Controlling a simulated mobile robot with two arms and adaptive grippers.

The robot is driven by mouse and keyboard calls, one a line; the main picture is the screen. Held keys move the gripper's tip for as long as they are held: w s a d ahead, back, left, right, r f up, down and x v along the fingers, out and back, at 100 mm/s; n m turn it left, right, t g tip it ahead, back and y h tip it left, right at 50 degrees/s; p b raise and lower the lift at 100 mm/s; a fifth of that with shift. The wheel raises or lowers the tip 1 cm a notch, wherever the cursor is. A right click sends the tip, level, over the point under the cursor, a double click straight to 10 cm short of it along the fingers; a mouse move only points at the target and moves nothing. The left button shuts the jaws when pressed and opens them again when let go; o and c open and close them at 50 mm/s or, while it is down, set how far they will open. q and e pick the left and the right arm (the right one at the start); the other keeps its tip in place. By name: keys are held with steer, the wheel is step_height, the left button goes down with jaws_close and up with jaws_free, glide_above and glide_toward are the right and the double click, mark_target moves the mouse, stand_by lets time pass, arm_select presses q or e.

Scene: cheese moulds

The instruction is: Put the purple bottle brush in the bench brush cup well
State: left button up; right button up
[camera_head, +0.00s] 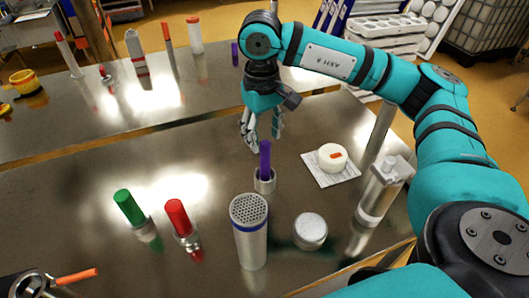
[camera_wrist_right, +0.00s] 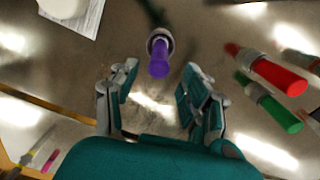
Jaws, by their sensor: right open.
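The purple bottle brush (camera_head: 265,158) stands upright in a small grey metal cup (camera_head: 265,184) on the near bench. Only its purple upper part shows; its lower end is hidden in the cup. In the right wrist view, the brush (camera_wrist_right: 159,60) shows end-on in the round cup rim (camera_wrist_right: 160,35). My right gripper (camera_head: 263,137) is open and empty, just behind and above the brush in the head view. In the wrist view, its spread fingers (camera_wrist_right: 160,88) are apart from the brush.
Green (camera_head: 128,207) and red (camera_head: 178,217) handled items stand left. A perforated cylinder (camera_head: 250,230), round tin (camera_head: 310,231) and clear dispenser (camera_head: 385,190) stand nearby. A white round piece (camera_head: 332,157) lies on a sheet. An orange stick (camera_head: 75,277) is at lower left.

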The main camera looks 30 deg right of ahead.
steer(key=shift+r, duration=2.15)
